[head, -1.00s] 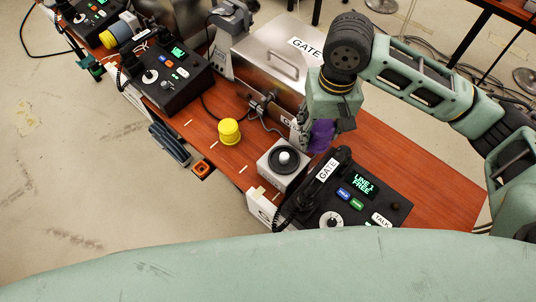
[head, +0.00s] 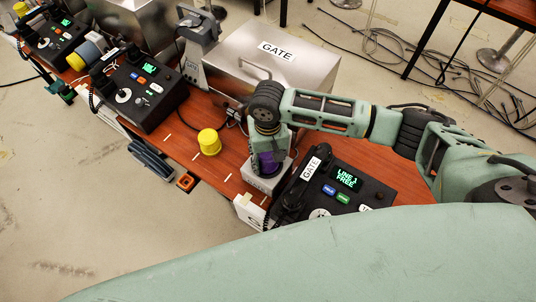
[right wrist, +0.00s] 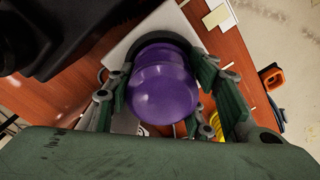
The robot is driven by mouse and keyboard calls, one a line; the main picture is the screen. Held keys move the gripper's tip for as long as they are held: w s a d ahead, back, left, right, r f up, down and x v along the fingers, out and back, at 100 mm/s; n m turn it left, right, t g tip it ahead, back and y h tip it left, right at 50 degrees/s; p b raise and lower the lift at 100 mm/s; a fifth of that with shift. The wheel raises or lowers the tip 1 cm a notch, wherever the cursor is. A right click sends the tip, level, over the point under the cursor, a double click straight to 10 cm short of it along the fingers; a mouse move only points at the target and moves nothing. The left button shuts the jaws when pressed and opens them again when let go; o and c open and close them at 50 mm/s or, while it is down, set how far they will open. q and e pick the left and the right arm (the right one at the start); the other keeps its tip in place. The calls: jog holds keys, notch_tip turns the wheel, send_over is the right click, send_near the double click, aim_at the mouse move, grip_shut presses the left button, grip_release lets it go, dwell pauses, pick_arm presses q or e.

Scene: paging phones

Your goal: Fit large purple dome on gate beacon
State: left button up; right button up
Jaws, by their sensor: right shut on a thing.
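The large purple dome (right wrist: 160,82) fills the middle of the right wrist view. My right gripper (head: 268,158) is shut on the dome, with a finger on each side of it. In the head view the dome (head: 268,163) shows partly below the gripper, over the gate beacon. The gate beacon is a pale square box (head: 265,185) with a dark round ring seen around the dome in the right wrist view (right wrist: 118,78). The dome hides the white bulb. I cannot tell whether the dome is seated or just above the ring. My left gripper is not in view.
The gate phone (head: 345,180) stands close to the right of the beacon. A yellow dome (head: 209,142) sits on the table to the left. The metal GATE box (head: 270,65) is behind. An orange-red object (head: 186,182) lies by the table's front edge.

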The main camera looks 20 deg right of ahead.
jog(key=shift+f, duration=0.2)
jog(key=o, duration=1.2)
jog(key=shift+c, duration=0.2)
notch_tip(320, 180, up, 12)
jog(key=shift+r+b, duration=0.2)
jog(key=shift+b, duration=0.1)
